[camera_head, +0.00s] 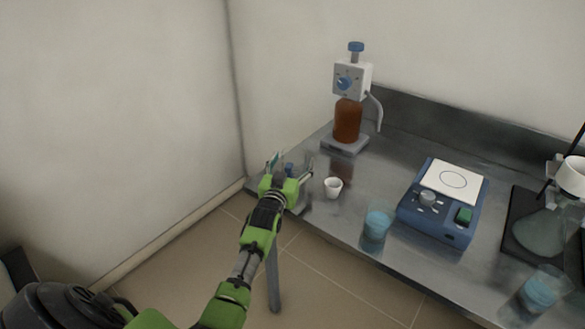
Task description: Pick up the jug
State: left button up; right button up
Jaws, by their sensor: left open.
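My left gripper (290,166) is open over the left end of the metal bench, its fingers pointing away from the camera. A small blue object (289,170) shows between or just behind its fingers; the gripper hides most of it, and I cannot tell whether it is part of a jug. A small white cup (333,187) stands upright on the bench just right of the gripper, apart from it. No other vessel is clearly a jug. My right gripper is not in view.
The steel bench (335,222) holds a dispenser on an amber bottle (347,120), a blue stirrer hotplate (440,215), a beaker of blue liquid (376,225), another blue beaker (541,290) and a flask on a stand (540,232). Walls close off the left and back.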

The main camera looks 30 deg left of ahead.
pick_arm(q)
jog(key=c, duration=1.3)
jog(key=shift+o, duration=0.2)
jog(key=shift+r, duration=0.1)
jog(key=shift+r, duration=0.5)
jog(key=s+d+r+b, duration=0.1)
jog(key=s+d+r, duration=0.5)
jog(key=s+r, duration=0.6)
jog(key=shift+s+d, duration=0.15)
jog(key=shift+d, duration=0.25)
